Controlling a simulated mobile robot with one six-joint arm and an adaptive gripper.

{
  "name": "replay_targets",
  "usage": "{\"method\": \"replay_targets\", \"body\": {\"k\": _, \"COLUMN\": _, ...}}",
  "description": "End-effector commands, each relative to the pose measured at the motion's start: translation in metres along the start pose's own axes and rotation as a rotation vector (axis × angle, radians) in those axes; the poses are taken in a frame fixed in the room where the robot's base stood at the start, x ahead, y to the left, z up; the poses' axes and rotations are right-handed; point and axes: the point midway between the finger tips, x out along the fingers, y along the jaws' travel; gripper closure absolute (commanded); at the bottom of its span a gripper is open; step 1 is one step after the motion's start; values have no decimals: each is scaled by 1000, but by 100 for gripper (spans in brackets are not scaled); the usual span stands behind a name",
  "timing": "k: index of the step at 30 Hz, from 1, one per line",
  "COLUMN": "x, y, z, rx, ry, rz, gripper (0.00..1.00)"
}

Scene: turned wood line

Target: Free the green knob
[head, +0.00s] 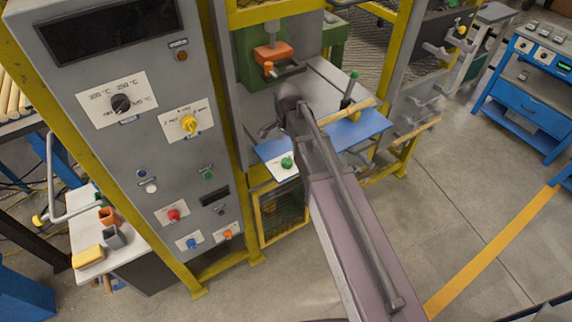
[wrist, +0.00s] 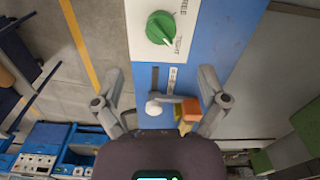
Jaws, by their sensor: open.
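The green knob (head: 287,162) sits on a white plate at the near left corner of the blue bench surface (head: 270,149). In the wrist view the green knob (wrist: 161,27) is at the top centre, beside the printed words FREE and TIGHT. A pale line crosses its face; which word it points to is hard to tell. My gripper (wrist: 162,80) is open, with its fingers spread wide below the knob in that view. Nothing is between the fingertips and they are apart from the knob. In the head view my gripper's dark wrist (head: 289,98) hangs over the blue surface; its fingers are partly hidden.
A white-ended lever (wrist: 153,108) and an orange block (wrist: 190,111) show between my fingers' lower parts. A wooden rod (head: 350,112) and a green-topped lever (head: 354,76) are on the bench. A grey control panel (head: 100,60) stands left. Open floor lies right.

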Motion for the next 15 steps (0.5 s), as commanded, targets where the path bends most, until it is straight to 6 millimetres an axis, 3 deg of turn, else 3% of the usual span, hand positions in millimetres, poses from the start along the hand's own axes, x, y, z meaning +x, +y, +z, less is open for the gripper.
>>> {"method": "replay_targets", "body": {"k": 15, "x": 44, "y": 0, "z": 0, "rx": -1, "ry": 0, "rz": 0, "gripper": 7}}
